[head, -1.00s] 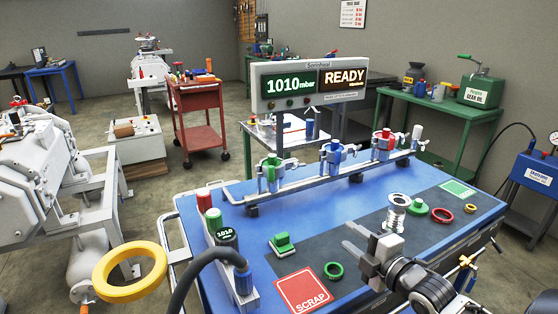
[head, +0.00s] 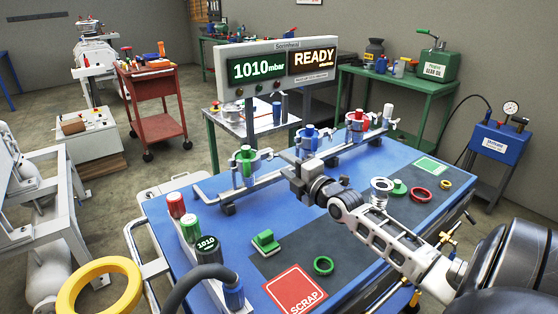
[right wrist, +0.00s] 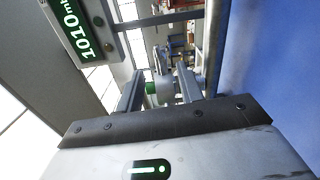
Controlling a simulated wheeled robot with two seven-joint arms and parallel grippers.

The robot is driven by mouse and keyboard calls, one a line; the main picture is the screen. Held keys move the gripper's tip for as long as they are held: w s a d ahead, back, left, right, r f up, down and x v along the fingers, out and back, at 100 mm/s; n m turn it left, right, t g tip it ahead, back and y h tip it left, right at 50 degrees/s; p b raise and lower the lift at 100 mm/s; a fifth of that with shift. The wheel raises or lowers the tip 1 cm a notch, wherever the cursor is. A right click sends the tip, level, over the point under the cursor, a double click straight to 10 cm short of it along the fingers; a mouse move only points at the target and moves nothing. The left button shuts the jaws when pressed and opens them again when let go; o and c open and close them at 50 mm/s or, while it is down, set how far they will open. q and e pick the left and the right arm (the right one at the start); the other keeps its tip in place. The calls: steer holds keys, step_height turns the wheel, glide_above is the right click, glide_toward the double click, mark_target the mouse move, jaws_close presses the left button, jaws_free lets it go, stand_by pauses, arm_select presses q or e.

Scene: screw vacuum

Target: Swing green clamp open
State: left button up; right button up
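The green clamp (head: 245,168) stands at the left end of the silver rail at the back of the blue table, with a metal arm reaching right from its top. My right gripper (head: 288,172) is just right of it, turned towards it. In the right wrist view the two fingers (right wrist: 158,88) are apart, with a pale cylindrical part (right wrist: 160,92) and a bit of green (right wrist: 149,88) seen between or beyond them. I cannot tell whether the fingers touch the clamp. My left gripper is out of view.
The blue clamp (head: 307,142) and red clamp (head: 355,124) stand farther right on the rail. The display (head: 284,66) is behind. A hose and canisters (head: 190,228) stand at left.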

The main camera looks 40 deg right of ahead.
mark_target(276, 158)
steer(key=w, duration=0.3)
steer(key=shift+w+d, duration=0.2)
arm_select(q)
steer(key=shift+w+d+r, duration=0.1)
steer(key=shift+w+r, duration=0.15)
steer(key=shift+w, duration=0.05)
arm_select(e)
steer(key=shift+w, duration=0.3)
steer(key=shift+c, duration=0.4)
